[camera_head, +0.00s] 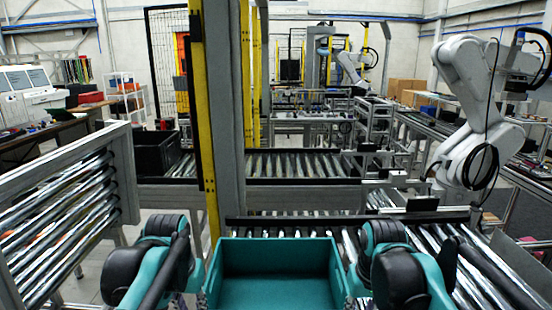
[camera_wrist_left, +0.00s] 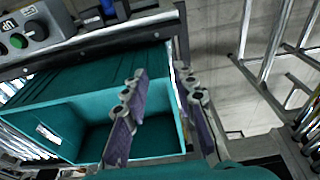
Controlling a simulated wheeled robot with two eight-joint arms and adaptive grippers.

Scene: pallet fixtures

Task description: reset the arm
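A teal bin (camera_head: 272,257) sits at the bottom middle of the head view, between my two teal and black arms. The part of its inside that shows is empty. In the left wrist view the bin (camera_wrist_left: 98,88) fills the middle left. My left gripper (camera_wrist_left: 162,110) is open there, its two fingers apart. One finger appears over the bin's inside and the other beyond its side wall; contact cannot be told. My right arm (camera_head: 400,275) comes down at the bin's right side. Its fingers are too hidden to read.
A roller conveyor (camera_head: 290,228) runs behind the bin. A tilted roller rack (camera_head: 65,215) stands at the left, and a yellow and grey post (camera_head: 222,120) rises behind the bin. A white robot arm (camera_head: 475,110) stands at the right. A control box with buttons (camera_wrist_left: 30,30) shows in the left wrist view.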

